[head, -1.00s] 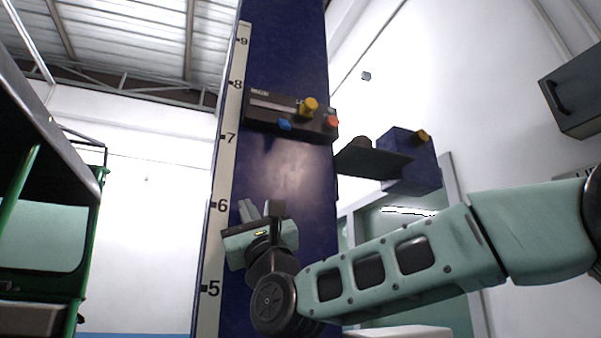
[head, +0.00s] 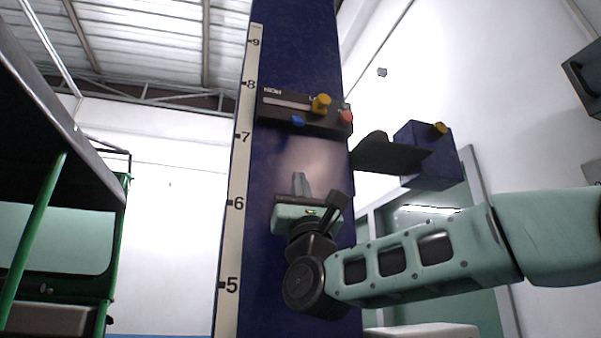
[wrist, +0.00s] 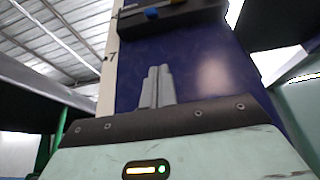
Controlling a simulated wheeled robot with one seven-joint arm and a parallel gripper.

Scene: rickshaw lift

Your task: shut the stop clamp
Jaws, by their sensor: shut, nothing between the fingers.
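A dark panel (head: 285,110) is fixed across the blue column (head: 300,50). It carries a pale strip (head: 283,102), a yellow knob (head: 320,103), a red knob (head: 346,116) and a small blue tab (head: 298,121). I cannot tell which of these parts is the stop clamp. My gripper (head: 299,184) is shut and empty, fingers pointing up, below the panel and apart from it. In the wrist view my closed fingers (wrist: 157,88) stand before the column, under the panel (wrist: 172,18) and its blue tab (wrist: 151,13).
A white number scale (head: 239,180) runs along the column's left edge. A dark plate (head: 390,156) and a blue box (head: 428,160) with a yellow knob (head: 439,129) jut out on the right. A green-framed vehicle (head: 45,200) stands at left. The column face just below the panel is clear.

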